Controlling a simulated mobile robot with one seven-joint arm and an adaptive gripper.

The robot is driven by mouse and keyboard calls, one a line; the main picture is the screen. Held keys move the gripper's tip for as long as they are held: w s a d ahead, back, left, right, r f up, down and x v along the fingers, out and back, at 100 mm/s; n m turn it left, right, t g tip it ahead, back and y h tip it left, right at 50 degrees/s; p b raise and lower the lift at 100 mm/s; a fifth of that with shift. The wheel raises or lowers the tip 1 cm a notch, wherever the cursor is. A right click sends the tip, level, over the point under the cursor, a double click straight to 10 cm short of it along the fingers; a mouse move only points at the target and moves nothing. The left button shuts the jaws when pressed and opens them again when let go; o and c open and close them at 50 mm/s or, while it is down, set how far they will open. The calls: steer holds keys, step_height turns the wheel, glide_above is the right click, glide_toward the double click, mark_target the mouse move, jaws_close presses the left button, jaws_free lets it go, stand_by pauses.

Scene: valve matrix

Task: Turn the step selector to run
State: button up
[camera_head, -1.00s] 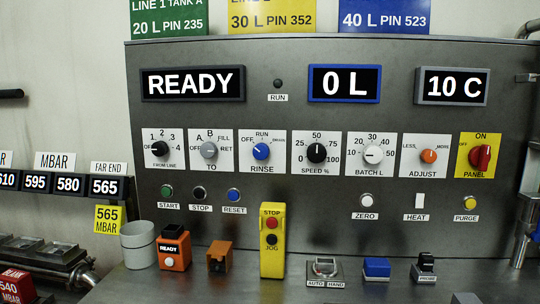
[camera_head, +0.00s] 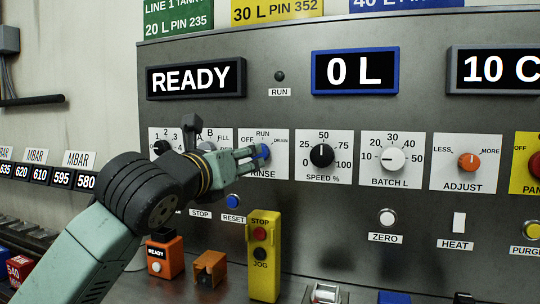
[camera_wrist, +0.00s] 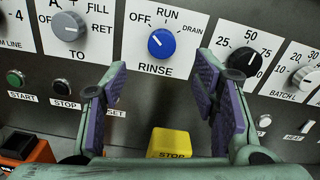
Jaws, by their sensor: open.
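The step selector is a blue knob (camera_wrist: 161,43) on a white plate marked OFF, RUN, DRAIN and RINSE. In the wrist view its white mark points up and left, toward OFF. In the head view the knob (camera_head: 262,151) is partly hidden by my gripper (camera_head: 252,158). My gripper is open, with its purple-padded fingers (camera_wrist: 162,78) to the left and right below the knob in the wrist view. The knob lies beyond the fingertips, and I see no finger closed on it.
The TO knob (camera_wrist: 69,26) is close on the left and the SPEED knob (camera_wrist: 244,61) close on the right. A yellow STOP/JOG box (camera_head: 263,257) stands below on the bench. The RUN lamp (camera_head: 280,76) is dark; the display (camera_head: 196,78) reads READY.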

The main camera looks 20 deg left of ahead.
steer(key=w+p, duration=0.2)
steer(key=w, duration=0.7)
steer(key=shift+d, duration=0.25)
steer(key=shift+w, duration=0.1)
steer(key=c, duration=1.2)
steer(key=shift+o, duration=0.2)
